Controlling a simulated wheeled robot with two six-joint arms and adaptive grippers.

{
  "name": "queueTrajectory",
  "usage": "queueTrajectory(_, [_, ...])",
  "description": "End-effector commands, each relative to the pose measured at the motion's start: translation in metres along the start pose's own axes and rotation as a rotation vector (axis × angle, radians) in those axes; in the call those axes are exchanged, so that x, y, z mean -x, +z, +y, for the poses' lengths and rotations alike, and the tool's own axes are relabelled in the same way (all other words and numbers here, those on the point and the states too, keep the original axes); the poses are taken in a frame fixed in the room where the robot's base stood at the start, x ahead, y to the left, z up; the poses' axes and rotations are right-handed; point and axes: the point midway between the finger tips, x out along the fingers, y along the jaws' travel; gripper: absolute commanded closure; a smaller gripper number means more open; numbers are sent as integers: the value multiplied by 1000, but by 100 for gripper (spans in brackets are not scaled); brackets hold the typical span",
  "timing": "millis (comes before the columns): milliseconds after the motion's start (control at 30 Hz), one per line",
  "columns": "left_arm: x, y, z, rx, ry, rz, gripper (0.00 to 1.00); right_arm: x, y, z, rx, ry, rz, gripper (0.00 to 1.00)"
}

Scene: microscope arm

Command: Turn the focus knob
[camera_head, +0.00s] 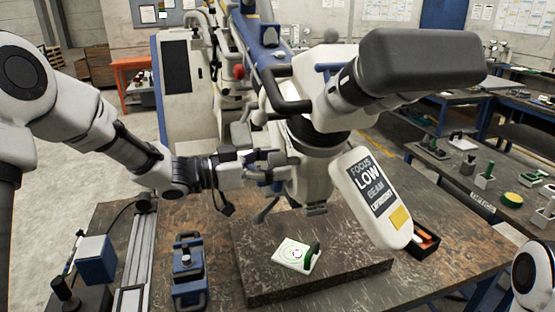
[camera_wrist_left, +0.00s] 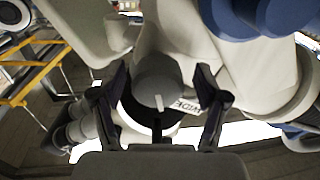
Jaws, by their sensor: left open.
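The microscope head (camera_head: 310,165) hangs from a jointed arm over the bench. My left gripper (camera_head: 268,168) reaches in from the left to the side of the head. In the left wrist view, the round grey focus knob (camera_wrist_left: 158,82) with a white pointer line lies between the two open fingers. The fingers stand on either side of it; I cannot tell whether they touch it. The knob is hidden in the head view.
A dark stone-like block (camera_head: 350,268) on the bench carries a white plate with a green part (camera_head: 297,255). A blue fixture (camera_head: 189,268) and a rail (camera_head: 138,245) stand to the left. A dark box (camera_head: 425,240) sits behind the panel. Open floor lies at left.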

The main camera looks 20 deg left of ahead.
Motion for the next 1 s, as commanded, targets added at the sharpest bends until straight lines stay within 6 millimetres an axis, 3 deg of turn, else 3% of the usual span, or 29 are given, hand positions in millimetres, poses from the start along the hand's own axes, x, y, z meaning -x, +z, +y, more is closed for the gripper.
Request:
queueTrajectory(233, [-3, 1, 0, 1, 0, 0, 26, 0, 0, 0, 0, 0, 0, 56])
queueTrajectory(267, [-3, 1, 0, 1, 0, 0, 33, 0, 0, 0, 0, 0, -1, 56])
queueTrajectory(400, [-3, 1, 0, 1, -1, 0, 83, 0, 0, 0, 0, 0, 0, 56])
queueTrajectory(433, [-2, 1, 0, 1, -1, 0, 85, 0, 0, 0, 0, 0, 0, 56])
queueTrajectory(733, [-2, 1, 0, -18, -1, 1, 86, -2, 0, 0, 0, 0, 0, 56])
queueTrajectory(1000, [-2, 3, 0, -133, -1, 3, 86, -16, 0, 0, 0, 0, 0, 56])
